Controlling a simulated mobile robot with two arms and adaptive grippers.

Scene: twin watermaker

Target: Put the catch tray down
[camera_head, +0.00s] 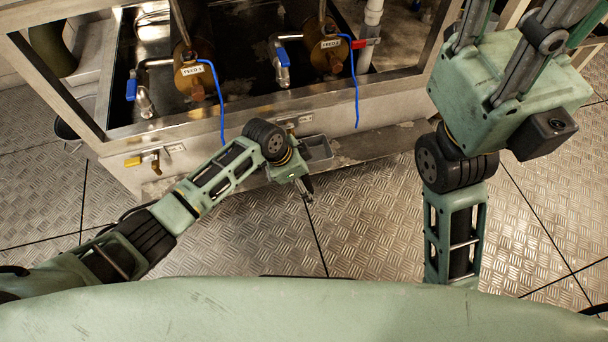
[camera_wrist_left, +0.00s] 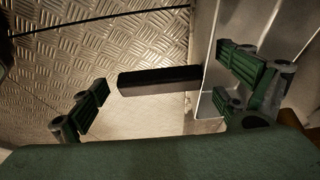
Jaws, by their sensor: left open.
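The catch tray (camera_head: 318,148) is a small grey metal tray at the front foot of the metal frame, by the low ledge. My left gripper (camera_head: 304,186) is just in front of it, and its wrist hides part of the tray. In the left wrist view, the tray's pale metal wall (camera_wrist_left: 208,62) is at the right. A dark bar-shaped handle (camera_wrist_left: 160,80) sticks out from it, between the spread fingers of my left gripper (camera_wrist_left: 165,95). The fingers look apart from the handle. My right gripper (camera_head: 515,75) is raised at the upper right, its fingertips cut off or unclear.
The metal frame (camera_head: 250,118) holds two brass housings with blue hoses (camera_head: 217,100) hanging over its front. A yellow-handled valve (camera_head: 140,160) sticks out at the lower left. The patterned metal floor (camera_head: 370,220) is clear in front.

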